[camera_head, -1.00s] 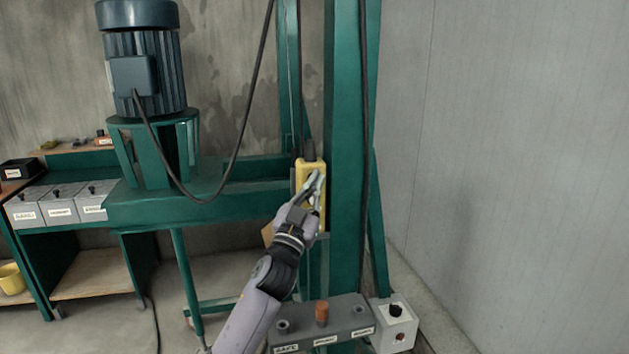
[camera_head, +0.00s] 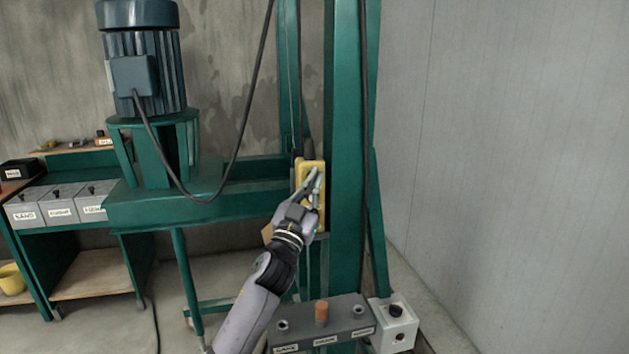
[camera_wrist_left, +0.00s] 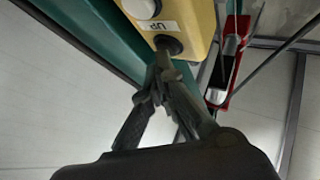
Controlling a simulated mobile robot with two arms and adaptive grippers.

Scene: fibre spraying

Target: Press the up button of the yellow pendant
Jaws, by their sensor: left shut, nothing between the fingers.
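The yellow pendant (camera_head: 302,176) hangs upright against the green column in the head view. In the left wrist view the pendant (camera_wrist_left: 202,24) is at the top, with a white "UP" label (camera_wrist_left: 158,26) between a white button (camera_wrist_left: 141,7) and a dark round button (camera_wrist_left: 169,44). My left gripper (camera_head: 315,176) is in front of the pendant, shut and empty. In the wrist view its fingertips (camera_wrist_left: 163,58) are right at the dark button by the label. I cannot tell whether they touch it or how far it is pressed. My right gripper is not in view.
The green column (camera_head: 345,130) stands right beside the pendant. A hanging cable (camera_head: 240,140) loops to the left. Below are a grey control box (camera_head: 345,312) and a white box (camera_head: 396,325) with a black knob. A red object (camera_wrist_left: 232,50) shows beyond the pendant in the wrist view.

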